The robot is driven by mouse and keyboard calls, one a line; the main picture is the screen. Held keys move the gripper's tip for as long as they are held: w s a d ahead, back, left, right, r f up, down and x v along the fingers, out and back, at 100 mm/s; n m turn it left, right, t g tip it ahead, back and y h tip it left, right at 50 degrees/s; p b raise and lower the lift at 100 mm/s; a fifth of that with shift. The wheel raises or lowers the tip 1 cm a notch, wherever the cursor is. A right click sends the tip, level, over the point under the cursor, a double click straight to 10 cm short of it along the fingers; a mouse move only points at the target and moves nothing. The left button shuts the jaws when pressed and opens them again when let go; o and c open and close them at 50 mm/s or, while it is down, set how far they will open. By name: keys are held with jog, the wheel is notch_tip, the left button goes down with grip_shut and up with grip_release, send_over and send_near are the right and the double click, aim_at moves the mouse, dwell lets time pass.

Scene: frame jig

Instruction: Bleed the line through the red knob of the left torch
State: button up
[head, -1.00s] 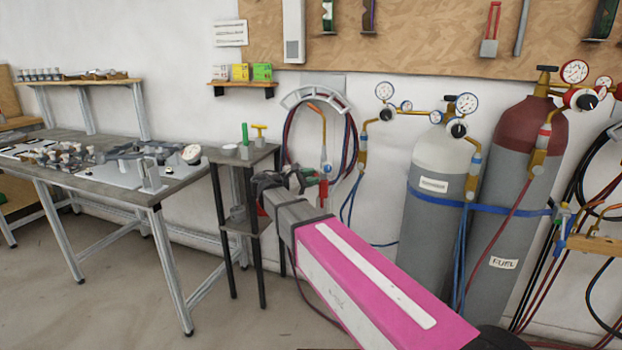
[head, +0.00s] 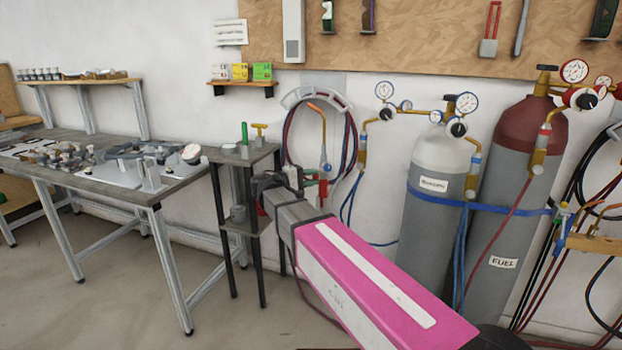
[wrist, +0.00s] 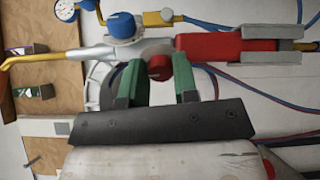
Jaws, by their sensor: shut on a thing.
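The left torch (head: 326,167) hangs upright on the wall in front of coiled red and blue hoses. In the wrist view it lies across the top, with a yellow tip at left, a silver body (wrist: 95,54) and a red handle (wrist: 212,47). Its red knob (wrist: 160,67) sits between the green fingers of my gripper (wrist: 160,75), which is shut on it. A blue knob (wrist: 124,25) stands on the body's other side, clear of the fingers. In the head view my arm mostly hides the grip.
A grey oxygen cylinder (head: 433,215) and a fuel cylinder (head: 500,225) with gauges stand to the right. Another torch (head: 590,215) is on a wooden bracket at far right. A small stand (head: 240,154) and a workbench (head: 175,182) are at left.

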jog(key=shift+m, duration=0.6)
jog(key=o, duration=0.9)
jog(key=v, duration=1)
jog(key=shift+s+a, duration=0.2)
jog(key=shift+a, duration=0.15)
